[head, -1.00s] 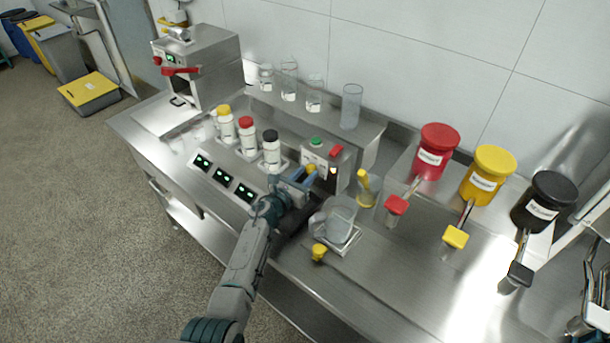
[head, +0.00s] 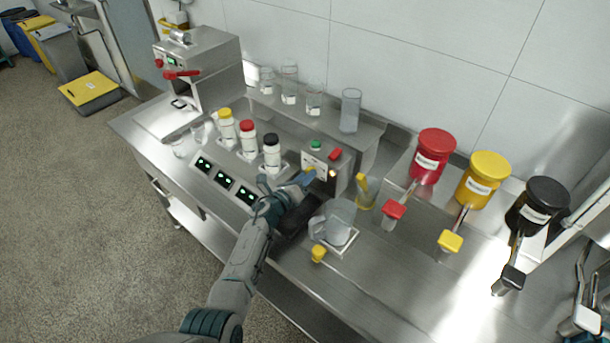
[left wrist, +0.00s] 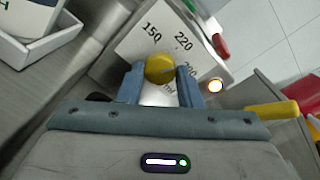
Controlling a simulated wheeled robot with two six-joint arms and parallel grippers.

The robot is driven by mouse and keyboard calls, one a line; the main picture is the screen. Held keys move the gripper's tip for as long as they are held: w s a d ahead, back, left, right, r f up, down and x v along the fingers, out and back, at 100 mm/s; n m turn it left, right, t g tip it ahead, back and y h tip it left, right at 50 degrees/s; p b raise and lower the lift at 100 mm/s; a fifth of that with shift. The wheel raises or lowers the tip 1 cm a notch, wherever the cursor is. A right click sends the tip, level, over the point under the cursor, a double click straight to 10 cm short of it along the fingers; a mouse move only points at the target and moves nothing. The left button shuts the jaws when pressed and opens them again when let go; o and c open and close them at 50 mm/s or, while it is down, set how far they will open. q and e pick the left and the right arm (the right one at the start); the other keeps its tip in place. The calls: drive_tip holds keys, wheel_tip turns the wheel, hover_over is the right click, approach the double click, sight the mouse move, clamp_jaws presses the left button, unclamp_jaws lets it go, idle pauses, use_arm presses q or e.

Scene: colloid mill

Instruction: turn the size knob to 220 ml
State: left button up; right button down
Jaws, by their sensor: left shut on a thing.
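The size knob (left wrist: 160,68) is yellow and sits on the pale front plate of the control box (head: 330,167). In the left wrist view the plate carries the marks 150 and 220, and a third mark partly hidden. My left gripper (left wrist: 160,82) has its two blue fingers on either side of the knob, shut on it. In the head view the left gripper (head: 300,180) reaches the front of the box and mostly hides the knob. I cannot tell which mark the knob points to. My right gripper is not in view.
A green button (head: 315,145) and a red one (head: 335,154) top the box. White bottles with coloured caps, such as the black-capped one (head: 272,152), stand on the left.

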use_arm(q)
drive_tip(key=shift+n+p, duration=0.4)
drive_tip(key=shift+n, duration=0.7)
drive_tip(key=shift+n+p, duration=0.35)
drive_tip(key=shift+n, duration=0.65)
drive_tip(key=o, duration=1)
drive_tip(key=shift+c, duration=0.2)
